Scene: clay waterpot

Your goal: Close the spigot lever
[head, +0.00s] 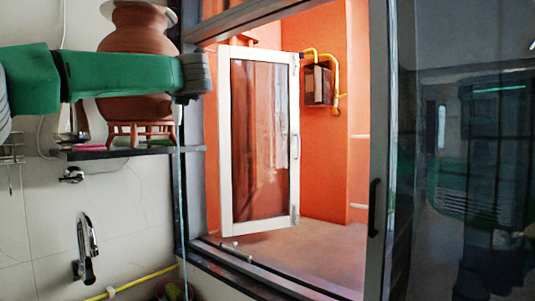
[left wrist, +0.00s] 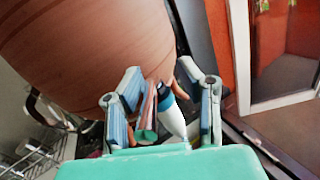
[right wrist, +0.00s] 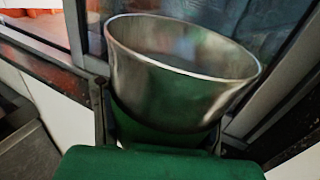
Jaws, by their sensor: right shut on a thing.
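The clay waterpot (head: 133,32) stands on a stand on the wall shelf at upper left in the head view, partly hidden by my left arm. In the left wrist view the pot (left wrist: 90,40) fills the upper left. A white and teal spigot (left wrist: 173,117) shows between the fingers of my left gripper (left wrist: 160,70), which are spread apart. I cannot tell whether either finger touches the lever. In the head view a thin pale blue streak (head: 180,200), perhaps water, runs down below the shelf. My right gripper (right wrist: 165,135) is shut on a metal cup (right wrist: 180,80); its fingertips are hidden.
The dark shelf (head: 185,149) carries the pot's stand (head: 140,128). A tap (head: 88,245) and a yellow hose (head: 140,283) are lower on the tiled wall. An open white-framed window (head: 262,140) and a dark glass pane (head: 460,150) lie to the right.

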